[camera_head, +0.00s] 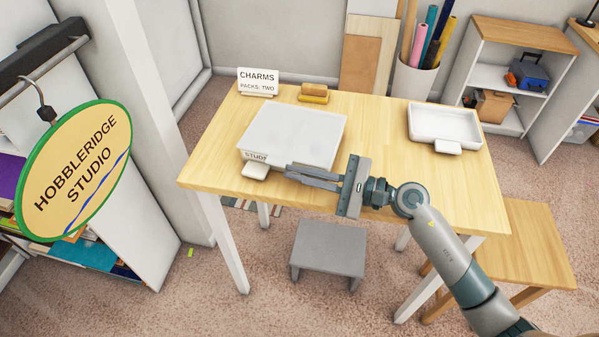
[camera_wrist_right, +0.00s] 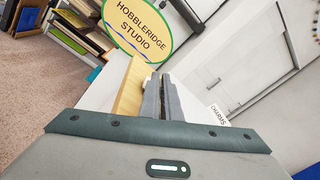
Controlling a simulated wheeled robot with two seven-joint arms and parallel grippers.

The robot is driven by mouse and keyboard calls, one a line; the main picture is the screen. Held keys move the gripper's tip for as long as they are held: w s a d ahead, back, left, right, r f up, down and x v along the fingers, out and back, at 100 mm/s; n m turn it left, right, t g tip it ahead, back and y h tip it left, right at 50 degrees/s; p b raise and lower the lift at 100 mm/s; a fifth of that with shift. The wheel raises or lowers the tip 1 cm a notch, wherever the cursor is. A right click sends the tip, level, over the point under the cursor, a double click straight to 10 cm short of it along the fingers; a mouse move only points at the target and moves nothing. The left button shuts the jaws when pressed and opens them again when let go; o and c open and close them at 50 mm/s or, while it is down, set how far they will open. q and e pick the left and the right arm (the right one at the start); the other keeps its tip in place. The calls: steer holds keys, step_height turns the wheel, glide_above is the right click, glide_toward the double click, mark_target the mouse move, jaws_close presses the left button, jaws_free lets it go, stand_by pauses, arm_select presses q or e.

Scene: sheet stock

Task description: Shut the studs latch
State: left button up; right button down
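A white box with a flat top (camera_head: 295,132) sits on the wooden table, left of the middle. Its front label (camera_head: 255,155) reads "STUD", with the end hidden. A small white tab, which looks like the latch (camera_head: 255,171), sticks out from the box front below the label. I cannot tell how firmly it is seated. My right gripper (camera_head: 288,172) points left along the front of the box, its fingertips just right of the tab and apart from it. Its fingers look together and empty, also in the right wrist view (camera_wrist_right: 164,78). My left gripper is not in view.
A "CHARMS, PACKS: TWO" sign (camera_head: 258,82) and a yellow-brown block (camera_head: 314,93) stand at the back. An open white tray (camera_head: 444,110) with a front tab sits at the right. The table (camera_head: 385,150) is bare between. A grey stool (camera_head: 328,247) stands in front.

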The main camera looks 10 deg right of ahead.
mark_target(305, 157)
steer(key=shift+w, duration=0.1)
steer(key=shift+w+d+r+m, duration=0.15)
steer(key=shift+r+m, duration=0.05)
steer(key=shift+m, duration=0.3)
steer(key=m, duration=0.1)
steer(key=w+m, duration=0.1)
steer(key=shift+w+d+r+m+p, duration=0.15)
steer(key=shift+d+r+m+p, duration=0.15)
steer(key=shift+r+m, duration=0.1)
steer(key=m, duration=0.1)
steer(key=w+m, duration=0.1)
steer(key=shift+w+d+m, duration=0.15)
steer(key=shift+d+m, duration=0.15)
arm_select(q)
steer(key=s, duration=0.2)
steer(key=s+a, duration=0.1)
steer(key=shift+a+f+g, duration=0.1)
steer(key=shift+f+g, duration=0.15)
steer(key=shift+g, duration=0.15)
arm_select(e)
steer(key=shift+w+d+m, duration=0.1)
steer(key=shift+w+m, duration=0.1)
steer(key=shift+m, duration=0.2)
steer(key=c, duration=2)
jaws_free()
